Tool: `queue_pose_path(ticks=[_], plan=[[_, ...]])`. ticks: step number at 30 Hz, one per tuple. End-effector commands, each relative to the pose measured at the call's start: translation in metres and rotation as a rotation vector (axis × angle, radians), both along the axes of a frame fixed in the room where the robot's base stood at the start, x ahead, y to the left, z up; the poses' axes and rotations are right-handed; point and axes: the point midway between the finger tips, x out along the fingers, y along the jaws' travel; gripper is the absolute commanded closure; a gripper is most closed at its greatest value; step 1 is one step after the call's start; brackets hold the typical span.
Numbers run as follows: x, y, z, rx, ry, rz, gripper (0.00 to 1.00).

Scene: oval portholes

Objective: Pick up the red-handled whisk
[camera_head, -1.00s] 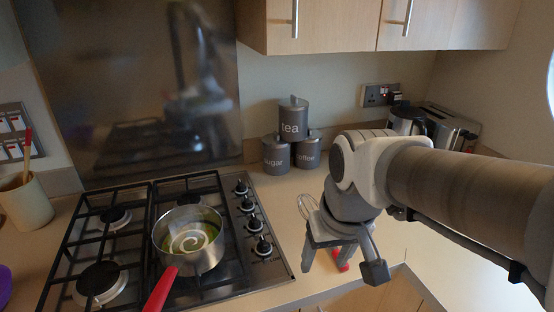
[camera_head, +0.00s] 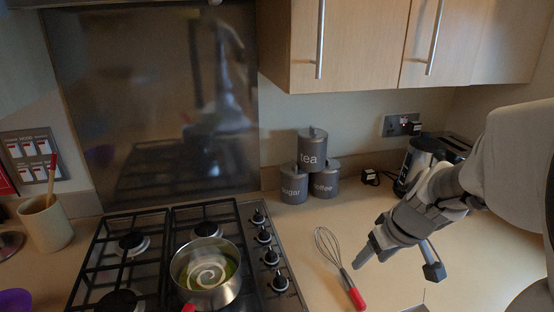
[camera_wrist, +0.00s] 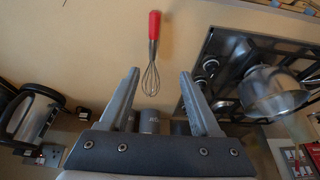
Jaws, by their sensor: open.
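The red-handled whisk (camera_head: 340,266) lies on the counter right of the hob, its wire end toward the canisters and its red handle toward the front edge. In the wrist view the whisk (camera_wrist: 152,52) lies beyond my fingertips, roughly midway between them sideways, with its wire loops nearest me. My gripper (camera_head: 362,258) is just to the right of the whisk in the head view. Its two fingers stand apart and empty in the wrist view (camera_wrist: 158,73). I see no contact between the fingers and the whisk.
A hob (camera_head: 254,244) with a pan (camera_head: 207,275) of green contents stands left of the whisk. Stacked sugar, tea and coffee canisters (camera_head: 312,146) stand behind it. A kettle (camera_head: 418,160) is at the back right. The counter around the whisk is clear.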

Motion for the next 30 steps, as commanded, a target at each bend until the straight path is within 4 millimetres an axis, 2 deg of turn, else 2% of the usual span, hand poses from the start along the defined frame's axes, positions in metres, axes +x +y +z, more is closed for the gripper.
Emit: queue_pose_path(ticks=[1, 5, 24, 30], plan=[[-0.002, -0.007, 0.002, -0.008, -0.005, -0.006, 0.36], [-0.003, -0.013, -0.002, -0.018, -0.009, -0.005, 0.36], [0.034, -0.004, -0.095, -0.015, -0.008, -0.001, 0.36], [0.041, -0.003, -0.110, -0.017, -0.009, -0.003, 0.36]])
